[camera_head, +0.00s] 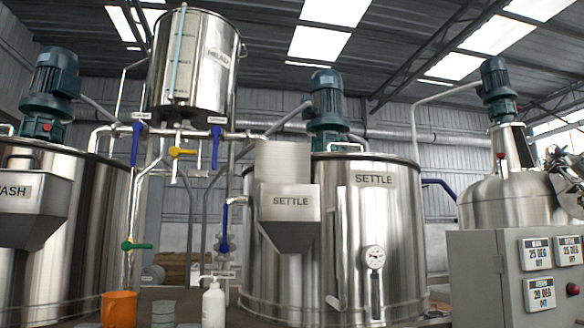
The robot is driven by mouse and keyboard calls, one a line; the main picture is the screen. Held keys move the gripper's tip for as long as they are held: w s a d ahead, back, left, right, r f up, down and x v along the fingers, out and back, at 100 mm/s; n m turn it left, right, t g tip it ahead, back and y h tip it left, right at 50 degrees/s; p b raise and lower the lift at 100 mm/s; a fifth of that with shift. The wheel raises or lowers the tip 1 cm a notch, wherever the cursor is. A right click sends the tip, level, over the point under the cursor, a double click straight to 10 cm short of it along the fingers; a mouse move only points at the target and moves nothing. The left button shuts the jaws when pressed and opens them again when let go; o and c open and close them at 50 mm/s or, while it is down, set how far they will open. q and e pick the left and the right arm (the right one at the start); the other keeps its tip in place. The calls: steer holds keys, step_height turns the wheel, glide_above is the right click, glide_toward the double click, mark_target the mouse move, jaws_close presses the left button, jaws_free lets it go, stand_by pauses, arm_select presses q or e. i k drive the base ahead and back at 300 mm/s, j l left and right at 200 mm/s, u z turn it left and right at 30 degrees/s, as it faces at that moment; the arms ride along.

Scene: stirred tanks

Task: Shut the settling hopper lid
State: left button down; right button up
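The settling hopper (290,204) is a grey metal funnel labelled SETTLE, fixed to the front left of the settling tank (405,225). Its lid (283,161) is a flat pale metal panel standing up above the hopper's back edge, so the hopper is open. No gripper is near the lid or hopper. My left gripper is not in view.
A blue-handled valve (225,228) and pipes stand left of the hopper. An orange mug (119,309), a grey can (163,314) and a white pump bottle (214,304) stand low in front. A grey control box (490,275) fills the lower right. A gauge (374,257) is on the tank.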

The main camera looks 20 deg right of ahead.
mark_target(275, 162)
steer(key=j+z, duration=0.15)
steer(key=z, duration=0.3)
steer(key=k+j+z, duration=0.1)
steer(key=z, duration=0.35)
steer(key=j+z, duration=0.1)
steer(key=z, duration=0.4)
steer(key=k+j, duration=0.25)
steer(key=k, duration=0.15)
